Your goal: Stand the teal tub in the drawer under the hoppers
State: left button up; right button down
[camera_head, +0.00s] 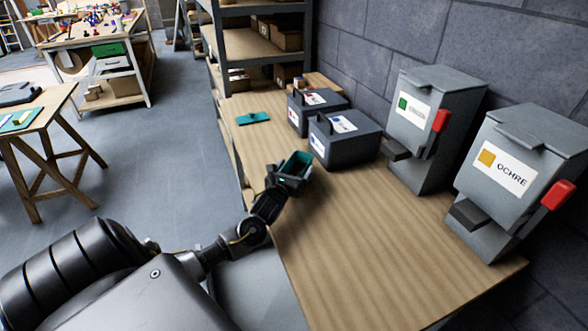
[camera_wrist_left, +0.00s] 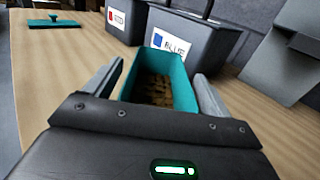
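The teal tub (camera_head: 298,163) is at my left gripper (camera_head: 291,180), above or at the near side of the wooden bench. In the left wrist view, the tub (camera_wrist_left: 172,67) is between the two fingers (camera_wrist_left: 158,92), which press against its sides, and brown bits lie inside it. I cannot tell whether its base touches the bench. Two grey hoppers stand along the wall: one with a green label (camera_head: 428,100) and one labelled OCHRE (camera_head: 530,140). Each has a red part on its side and a dark spout low in front. I cannot make out a drawer under them. My right gripper is not in view.
A dark box labelled BLUE (camera_head: 345,148) stands just beyond the tub, with a red-labelled box (camera_head: 318,108) behind it. A flat teal tool with a handle (camera_head: 253,118) lies farther back. The bench top (camera_head: 345,240) is bare from the tub to the hoppers.

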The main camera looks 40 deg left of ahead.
pick_arm(q)
jog(key=shift+r, duration=0.2)
jog(key=b+v, duration=0.1)
jog(key=v, duration=1)
jog(key=shift+s+b, duration=0.1)
jog(key=shift+b, duration=0.2)
jog(key=shift+s+d, duration=0.1)
jog(key=shift+s, duration=0.25)
jog(key=shift+s, duration=0.1)
